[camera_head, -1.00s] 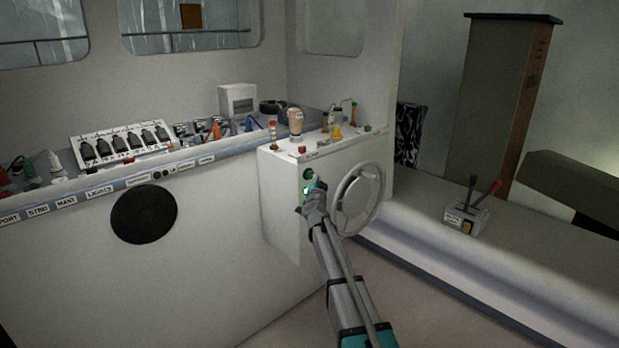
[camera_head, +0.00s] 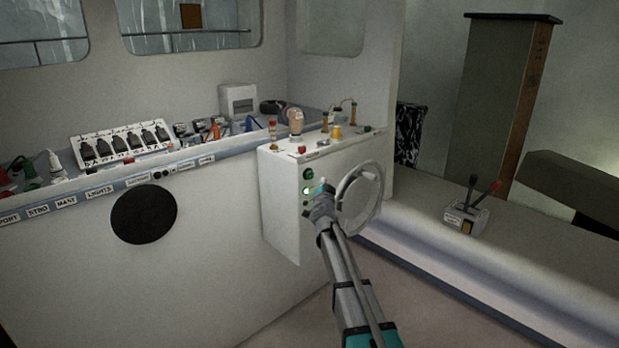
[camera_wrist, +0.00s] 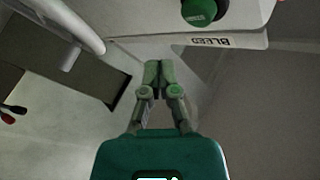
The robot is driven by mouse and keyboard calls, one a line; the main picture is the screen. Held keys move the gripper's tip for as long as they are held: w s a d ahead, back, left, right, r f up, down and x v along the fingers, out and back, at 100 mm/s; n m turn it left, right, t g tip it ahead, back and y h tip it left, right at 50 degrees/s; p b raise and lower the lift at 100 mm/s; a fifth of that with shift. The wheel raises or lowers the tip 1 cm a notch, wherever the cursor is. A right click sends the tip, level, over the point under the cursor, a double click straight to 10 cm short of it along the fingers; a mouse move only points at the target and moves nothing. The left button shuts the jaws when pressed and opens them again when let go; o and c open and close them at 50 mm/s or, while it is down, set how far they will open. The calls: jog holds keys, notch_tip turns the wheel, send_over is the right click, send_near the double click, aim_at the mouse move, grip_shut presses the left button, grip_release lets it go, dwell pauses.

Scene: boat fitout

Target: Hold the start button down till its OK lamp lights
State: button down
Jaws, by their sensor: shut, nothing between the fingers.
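The white console box (camera_head: 285,200) carries a column of round controls on its front face. A dark green button (camera_head: 308,173) is at the top, and a bright green lit lamp (camera_head: 308,190) is below it. Their labels are too small to read, so I cannot tell which is the start button. My gripper (camera_head: 322,188) is shut and empty, just right of the lamp, and looks clear of the face. In the wrist view its closed fingertips (camera_wrist: 158,68) point at no control. A green button (camera_wrist: 199,11) beside an upside-down "BLEED" label (camera_wrist: 209,41) is at the top there.
A grey handwheel (camera_head: 360,197) is on the console face close to the right of my gripper. Several small fittings stand on the console top. A lever box (camera_head: 466,217) sits on the bench at right. The floor in front is clear.

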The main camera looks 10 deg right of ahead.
jog(key=shift+s+d, duration=0.45)
jog(key=shift+s, duration=0.2)
jog(key=s+a+f+n+g+y+p, duration=0.25)
jog(key=s+a+f+n+g, duration=0.2)
jog(key=s, duration=0.45)
jog(key=s+a+f+n+g+y+p, duration=0.25)
jog(key=s+f+n+g+y, duration=0.2)
jog(key=s, duration=0.55)
jog(key=s+d+f+g+h+p, duration=0.1)
jog(key=s+g, duration=0.2)
jog(key=s, duration=0.5)
jog(key=s+d+f+g+h+p, duration=0.1)
jog(key=s+g, duration=0.3)
jog(key=s, duration=0.4)
jog(key=s+d+f+g+h+p, duration=0.1)
jog(key=s+d+f+g+h, duration=0.1)
jog(key=s, duration=0.6)
jog(key=shift+s+d+f+g, duration=0.15)
jog(key=shift+s+d+g, duration=0.15)
jog(key=shift+d+g, duration=0.45)
